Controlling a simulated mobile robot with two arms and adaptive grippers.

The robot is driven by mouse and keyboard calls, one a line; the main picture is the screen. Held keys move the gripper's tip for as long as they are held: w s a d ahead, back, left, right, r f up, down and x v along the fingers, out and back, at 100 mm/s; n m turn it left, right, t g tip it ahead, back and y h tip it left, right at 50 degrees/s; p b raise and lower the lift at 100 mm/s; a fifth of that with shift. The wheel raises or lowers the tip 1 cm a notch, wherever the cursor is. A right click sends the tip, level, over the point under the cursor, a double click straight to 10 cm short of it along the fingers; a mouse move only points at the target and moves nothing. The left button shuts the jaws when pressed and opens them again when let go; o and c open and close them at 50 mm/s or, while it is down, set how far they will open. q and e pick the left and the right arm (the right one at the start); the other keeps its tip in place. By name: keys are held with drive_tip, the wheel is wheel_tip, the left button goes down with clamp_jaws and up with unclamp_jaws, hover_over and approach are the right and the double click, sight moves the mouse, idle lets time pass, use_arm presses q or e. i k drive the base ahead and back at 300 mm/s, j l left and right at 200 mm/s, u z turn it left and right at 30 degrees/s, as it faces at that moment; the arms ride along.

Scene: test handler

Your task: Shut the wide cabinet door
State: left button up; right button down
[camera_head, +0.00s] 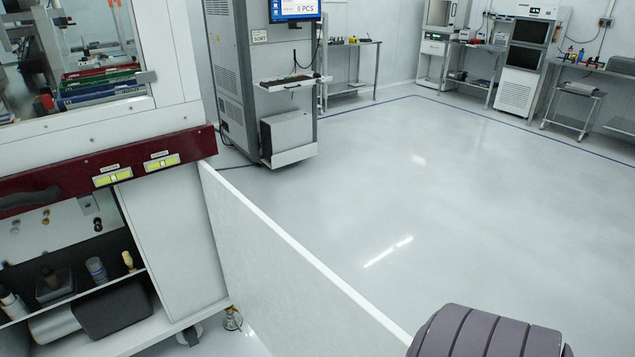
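The wide cabinet door (290,262) is a long white panel. It stands open, reaching from the cabinet's right side toward the bottom right of the head view. The white cabinet (165,235) is at the left, under a dark red band (60,190), and its inside shows. A dark ribbed part of my arm (490,335) shows at the bottom right, by the near end of the door. I cannot tell whether it touches the door. Neither gripper shows in this view.
Inside the cabinet, a shelf (75,292) holds bottles and dark boxes. A grey computer rack (230,75) with a keyboard tray stands behind the door. The floor (470,200) to the right is clear. Benches and machines line the far wall.

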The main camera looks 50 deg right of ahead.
sight(295, 304)
drive_tip(key=k+l, duration=0.15)
drive_tip(key=l, duration=0.25)
drive_tip(key=k+l, duration=0.1)
drive_tip(key=l, duration=0.25)
drive_tip(key=k+l, duration=0.15)
drive_tip(key=l, duration=0.25)
drive_tip(key=k+l, duration=0.15)
drive_tip(key=l, duration=0.25)
drive_tip(key=k+l, duration=0.1)
drive_tip(key=l, duration=0.25)
drive_tip(key=k+l, duration=0.15)
drive_tip(key=l, duration=0.25)
drive_tip(key=k+u, duration=0.1)
drive_tip(key=k+j, duration=0.05)
drive_tip(key=k, duration=0.05)
